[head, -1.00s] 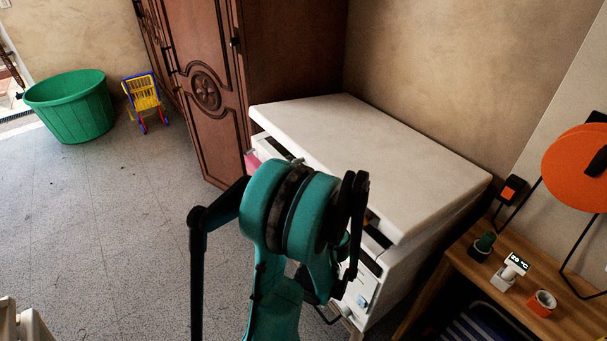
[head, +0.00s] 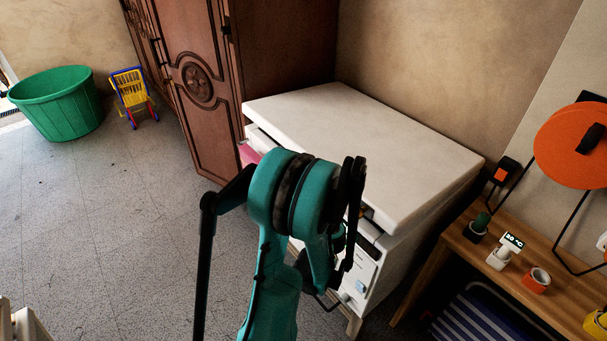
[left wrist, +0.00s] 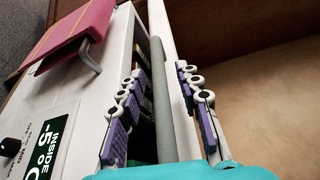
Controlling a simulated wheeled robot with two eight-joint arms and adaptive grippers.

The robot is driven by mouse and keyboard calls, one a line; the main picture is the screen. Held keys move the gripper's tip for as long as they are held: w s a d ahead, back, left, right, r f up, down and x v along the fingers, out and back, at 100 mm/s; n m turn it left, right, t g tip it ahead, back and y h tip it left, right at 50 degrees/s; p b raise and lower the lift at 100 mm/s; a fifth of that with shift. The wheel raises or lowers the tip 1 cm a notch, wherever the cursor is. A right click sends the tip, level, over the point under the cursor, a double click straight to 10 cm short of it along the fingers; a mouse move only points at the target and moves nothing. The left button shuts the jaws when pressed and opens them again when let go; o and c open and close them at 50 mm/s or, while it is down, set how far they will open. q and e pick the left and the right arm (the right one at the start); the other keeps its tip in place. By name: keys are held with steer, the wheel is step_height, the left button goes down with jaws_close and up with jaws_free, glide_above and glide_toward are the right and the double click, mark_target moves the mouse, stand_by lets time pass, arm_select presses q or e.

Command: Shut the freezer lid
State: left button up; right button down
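The freezer (head: 372,282) is a white chest with a broad white lid (head: 365,140). The lid lies almost flat, with a narrow dark gap between its front edge and the body. In the left wrist view, my left gripper (left wrist: 160,72) is open, its purple-padded fingers on either side of the lid's edge (left wrist: 162,100) and its grey seal. I cannot tell whether either finger touches the lid. In the head view, my teal arm (head: 285,215) stands before the freezer and hides part of its front. My right gripper is not in view.
A pink item (left wrist: 75,30) hangs at the freezer's front. A wooden table (head: 525,270) stands close on the right with small objects. A brown wardrobe (head: 205,95) is behind left. The floor to the left is open, with a green tub (head: 60,105) farther back.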

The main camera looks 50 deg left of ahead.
arm_select(q)
steer(key=shift+r, duration=0.1)
step_height(320, 180, up, 10)
steer(key=shift+f, duration=0.1)
stand_by(0.5)
steer(key=f+v, duration=0.1)
steer(key=v, duration=0.8)
steer(key=shift+f, duration=0.35)
stand_by(0.4)
steer(key=shift+w, duration=0.1)
